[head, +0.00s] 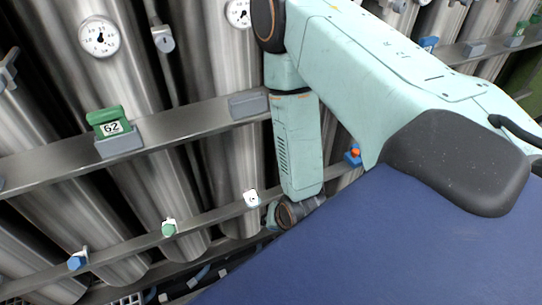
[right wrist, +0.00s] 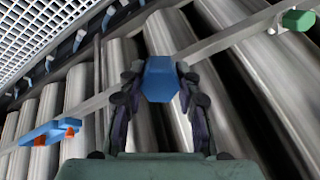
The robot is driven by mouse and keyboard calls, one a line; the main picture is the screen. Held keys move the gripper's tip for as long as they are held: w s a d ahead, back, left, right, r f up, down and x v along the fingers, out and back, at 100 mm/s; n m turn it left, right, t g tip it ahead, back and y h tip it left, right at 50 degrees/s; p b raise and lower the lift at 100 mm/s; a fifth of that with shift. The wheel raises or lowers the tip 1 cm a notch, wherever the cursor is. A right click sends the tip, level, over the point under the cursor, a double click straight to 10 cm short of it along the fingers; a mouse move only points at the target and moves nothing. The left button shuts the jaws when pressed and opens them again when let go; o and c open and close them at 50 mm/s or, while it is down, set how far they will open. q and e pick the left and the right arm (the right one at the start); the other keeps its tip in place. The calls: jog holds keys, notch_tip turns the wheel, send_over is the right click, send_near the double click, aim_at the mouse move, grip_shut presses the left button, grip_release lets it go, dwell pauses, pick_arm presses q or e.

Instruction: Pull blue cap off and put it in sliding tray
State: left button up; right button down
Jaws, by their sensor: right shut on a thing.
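In the right wrist view a blue cap (right wrist: 160,80) sits between the two fingers of my right gripper (right wrist: 160,74), which is shut on it. Steel tubes and a rail lie behind the cap. I cannot tell whether the cap is still on its fitting. In the head view my right arm hangs down in front of the vessels and the cap in the grip is hidden. Another blue cap (head: 77,262) is on the lower rail at the left. I cannot make out a sliding tray for certain. My left gripper is not in view.
The lower rail also carries a green cap (head: 168,228) and a white cap (head: 251,198). A green block marked G2 (head: 109,122) sits on the upper rail (head: 195,118). A blue piece with orange parts (right wrist: 48,133) is left of my gripper. Steel vessels stand close behind.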

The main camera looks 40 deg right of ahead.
jog(key=s+a+r+p, duration=0.1)
jog(key=s+r, duration=0.1)
jog(key=s, duration=0.5)
jog(key=shift+s+a+r, duration=0.2)
jog(key=shift+s+a, duration=0.15)
jog(key=shift+a, duration=0.05)
dwell(0.3)
